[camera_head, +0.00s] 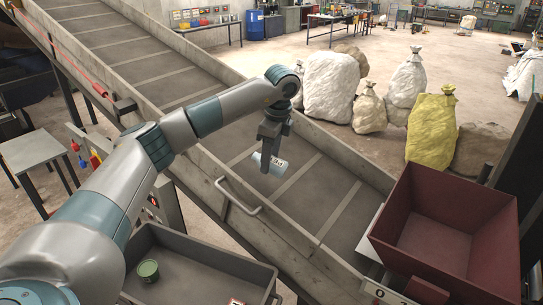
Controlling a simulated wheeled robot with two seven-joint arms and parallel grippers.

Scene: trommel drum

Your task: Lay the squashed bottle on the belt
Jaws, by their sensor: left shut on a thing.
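The squashed bottle (273,167) is pale blue-white with a dark-marked label. My left gripper (268,166) is shut on it and points down over the belt. The bottle is tilted and appears to be above the belt surface; the exact gap cannot be told. The belt (333,196) is grey with lighter cross strips and slopes between raised side walls, from upper left to lower right. My right gripper is not in view.
A dark tray (205,249) with a green can (148,269) stands at the front. A dark red hopper (450,234) is at the right. The belt's near side wall (207,180) carries a metal handle (238,200). Several sacks stand behind the belt.

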